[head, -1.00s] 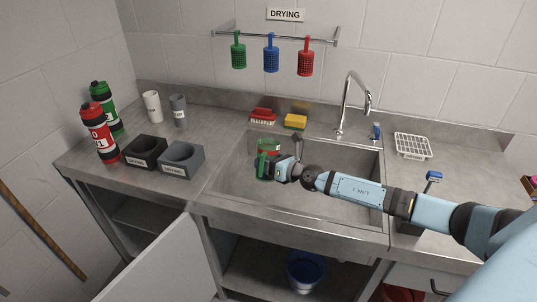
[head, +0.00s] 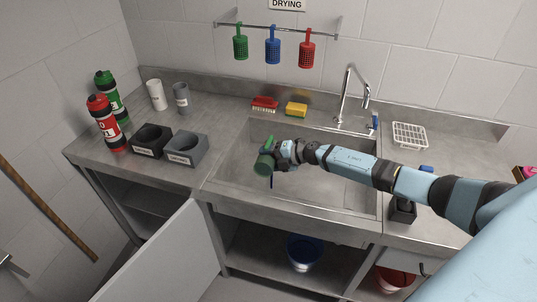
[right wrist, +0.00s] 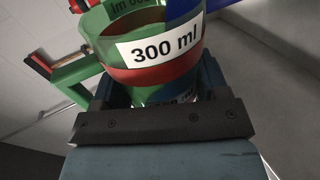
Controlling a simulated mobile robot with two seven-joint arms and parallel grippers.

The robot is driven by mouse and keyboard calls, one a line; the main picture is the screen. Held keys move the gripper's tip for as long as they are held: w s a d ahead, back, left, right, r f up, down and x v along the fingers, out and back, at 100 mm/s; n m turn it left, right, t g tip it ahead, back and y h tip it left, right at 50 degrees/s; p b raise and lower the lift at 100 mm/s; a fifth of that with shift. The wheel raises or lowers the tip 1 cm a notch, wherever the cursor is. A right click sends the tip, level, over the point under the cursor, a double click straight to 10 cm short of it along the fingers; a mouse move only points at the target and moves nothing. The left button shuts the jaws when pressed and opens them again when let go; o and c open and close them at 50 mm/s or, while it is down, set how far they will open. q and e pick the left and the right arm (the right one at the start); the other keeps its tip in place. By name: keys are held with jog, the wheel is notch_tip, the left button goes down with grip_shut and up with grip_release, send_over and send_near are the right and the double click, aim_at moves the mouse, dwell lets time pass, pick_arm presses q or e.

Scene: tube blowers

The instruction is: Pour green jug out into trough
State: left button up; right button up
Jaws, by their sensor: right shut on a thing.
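The green jug (head: 264,164) is over the left part of the steel sink trough (head: 330,195) and looks tilted. My right gripper (head: 276,153) is shut on it from the right. In the right wrist view the jug (right wrist: 150,72) sits between the fingers, with a white "300 ml" label, a red band, green sides and a blue part at right. I cannot see liquid leaving it. My left gripper is not in view.
Green and red bottles (head: 104,122), two cups (head: 181,98) and dark drying holders (head: 186,149) stand on the left counter. A red brush (head: 265,104) and yellow sponge (head: 296,109) lie behind the trough. The tap (head: 347,98) rises at its back right.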

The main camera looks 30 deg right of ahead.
jog(key=shift+w+d+r+m+g+y+p, duration=0.2)
jog(key=shift+d+r+m+g+y, duration=0.1)
jog(key=shift+r+m, duration=0.15)
jog(key=shift+w+d+r+m+g+y+p, duration=0.15)
jog(key=shift+r+m+g+y, duration=0.05)
jog(key=shift+r+m+y, duration=0.2)
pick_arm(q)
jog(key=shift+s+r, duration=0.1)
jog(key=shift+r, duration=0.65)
pick_arm(e)
jog(key=shift+w+m, duration=0.1)
jog(key=shift+m, duration=0.25)
jog(key=shift+m+y, duration=0.3)
jog(key=shift+m, duration=0.2)
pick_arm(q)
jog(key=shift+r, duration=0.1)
